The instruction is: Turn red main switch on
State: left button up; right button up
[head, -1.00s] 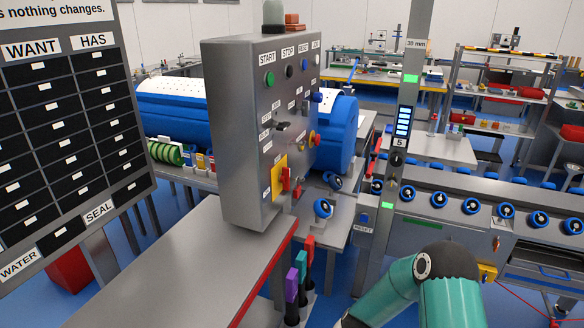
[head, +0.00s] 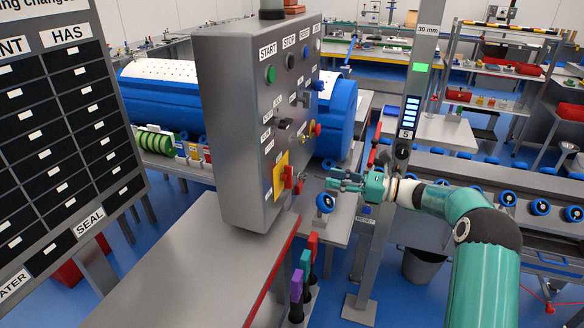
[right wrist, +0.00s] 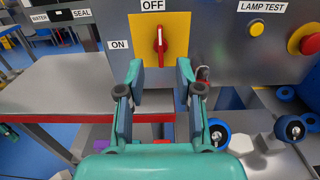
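The red main switch (right wrist: 160,40) sits on a yellow plate (right wrist: 178,24) low on the grey control cabinet (head: 240,130). Its handle stands upright, toward the OFF label (right wrist: 153,5); the ON label (right wrist: 119,44) is to its left. In the head view the switch (head: 288,177) is on the cabinet's right-hand face. My right gripper (head: 335,180) points at this face from the right, apart from it. In the right wrist view the gripper (right wrist: 160,75) is open and empty, its fingers either side of and below the switch handle. My left gripper is not in view.
A small red item with a metal loop (right wrist: 203,74) shows partly behind the right finger. A red emergency knob (right wrist: 310,44) and yellow lamp-test button (right wrist: 257,28) are to the right. A grey table (head: 190,265) with a red edge lies below the cabinet.

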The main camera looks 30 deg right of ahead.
aim_at(287, 177)
jog(key=p+x, duration=0.3)
jog(key=x, duration=0.9)
jog(key=shift+w+a, duration=0.1)
jog(key=shift+w, duration=0.05)
